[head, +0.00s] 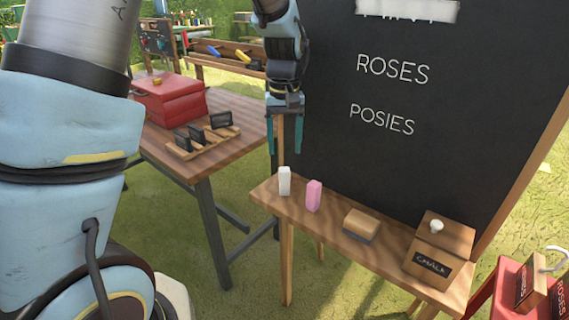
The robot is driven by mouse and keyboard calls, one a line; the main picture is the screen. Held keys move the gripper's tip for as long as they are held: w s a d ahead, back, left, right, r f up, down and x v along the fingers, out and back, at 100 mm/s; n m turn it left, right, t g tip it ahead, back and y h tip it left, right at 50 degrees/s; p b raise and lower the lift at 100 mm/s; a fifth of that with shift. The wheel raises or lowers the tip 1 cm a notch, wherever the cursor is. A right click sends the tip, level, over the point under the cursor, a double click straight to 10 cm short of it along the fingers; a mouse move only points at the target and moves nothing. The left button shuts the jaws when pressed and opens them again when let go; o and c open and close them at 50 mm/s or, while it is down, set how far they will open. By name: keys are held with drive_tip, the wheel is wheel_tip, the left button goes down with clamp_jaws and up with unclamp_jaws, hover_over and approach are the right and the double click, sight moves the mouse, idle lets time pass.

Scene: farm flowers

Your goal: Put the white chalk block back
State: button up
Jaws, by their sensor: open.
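The white chalk block (284,181) stands upright near the left end of the narrow wooden ledge (335,226) in front of the blackboard. A pink chalk block (314,196) stands upright just to its right. A wooden box (440,250) labelled "CHALK" sits at the right end of the ledge. It has a white knob on top and looks closed. My gripper (285,150) points down above the white chalk block, with its teal fingers apart and nothing seen between them. It appears clear of the block.
A brown eraser (361,224) lies between the pink block and the chalk box. The blackboard (400,90) rises close behind the ledge. A wooden table (188,167) at left holds a red case (170,98) and a rack of small black signs (203,140). A red crate (512,290) stands at lower right.

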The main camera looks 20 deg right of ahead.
drive_tip(key=shift+r, duration=0.75)
drive_tip(key=s+a+n, duration=0.1)
drive_tip(key=s+a, duration=0.1)
drive_tip(key=a, duration=1.3)
drive_tip(key=s+a+f+n+t, duration=0.1)
drive_tip(key=s+a, duration=0.1)
drive_tip(key=a, duration=1.3)
drive_tip(key=shift+f+t, duration=0.2)
drive_tip(key=shift+t, duration=0.1)
drive_tip(key=shift+a, duration=0.1)
